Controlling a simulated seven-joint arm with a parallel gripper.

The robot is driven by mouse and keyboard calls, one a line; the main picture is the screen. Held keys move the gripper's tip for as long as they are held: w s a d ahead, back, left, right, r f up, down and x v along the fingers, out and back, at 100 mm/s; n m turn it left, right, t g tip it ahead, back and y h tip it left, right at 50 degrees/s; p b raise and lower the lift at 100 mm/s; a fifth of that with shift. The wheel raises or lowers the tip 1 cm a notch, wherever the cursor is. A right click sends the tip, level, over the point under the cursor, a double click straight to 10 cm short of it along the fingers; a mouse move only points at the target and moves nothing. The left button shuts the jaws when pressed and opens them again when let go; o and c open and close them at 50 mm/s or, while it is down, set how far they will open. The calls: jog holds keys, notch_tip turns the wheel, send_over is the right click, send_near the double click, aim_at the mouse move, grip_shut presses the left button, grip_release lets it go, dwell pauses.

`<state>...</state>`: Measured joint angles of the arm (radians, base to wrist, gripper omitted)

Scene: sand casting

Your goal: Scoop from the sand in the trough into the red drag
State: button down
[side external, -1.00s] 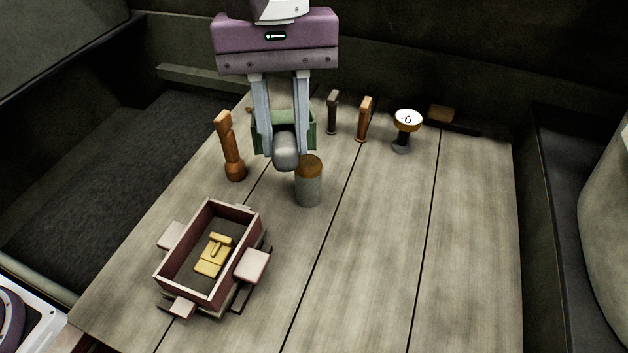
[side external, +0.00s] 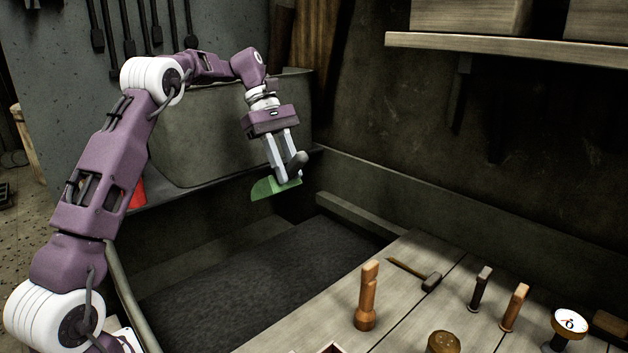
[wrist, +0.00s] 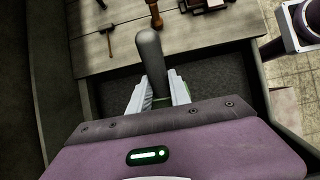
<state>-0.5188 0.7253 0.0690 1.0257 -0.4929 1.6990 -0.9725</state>
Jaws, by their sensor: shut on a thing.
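My gripper (side external: 285,174) is shut on the green scoop (side external: 270,188), whose thick grey handle (side external: 297,162) sticks up to the right of the fingers. It holds the scoop in the air above the back part of the trough, clear of the sand. In the wrist view the grey handle (wrist: 151,60) stands out past the fingers and hides part of the scene. Whether the scoop holds sand cannot be seen. The dark sand (side external: 255,285) lies in the trough left of the bench. Only a small edge of the red drag (side external: 332,348) shows at the bottom of the side view.
A wooden rammer (side external: 367,298), a hammer (side external: 430,281), small wooden-handled tools (side external: 515,307) and a dial gauge (side external: 570,323) stand or lie on the bench (side external: 400,335). A grey bin (side external: 215,130) stands behind the trough. A wooden shelf (side external: 510,54) hangs at upper right.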

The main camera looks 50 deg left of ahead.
jog(key=a+f, duration=0.2)
jog(key=f, duration=1)
jog(key=a+f, duration=0.2)
jog(key=f, duration=1.1)
jog(key=a+f+y, duration=0.2)
jog(key=a+f, duration=0.3)
jog(key=a, duration=0.2)
jog(key=d+r+y, duration=0.4)
jog(key=r+y, duration=0.1)
jog(key=r, duration=0.5)
jog(key=shift+d, duration=0.25)
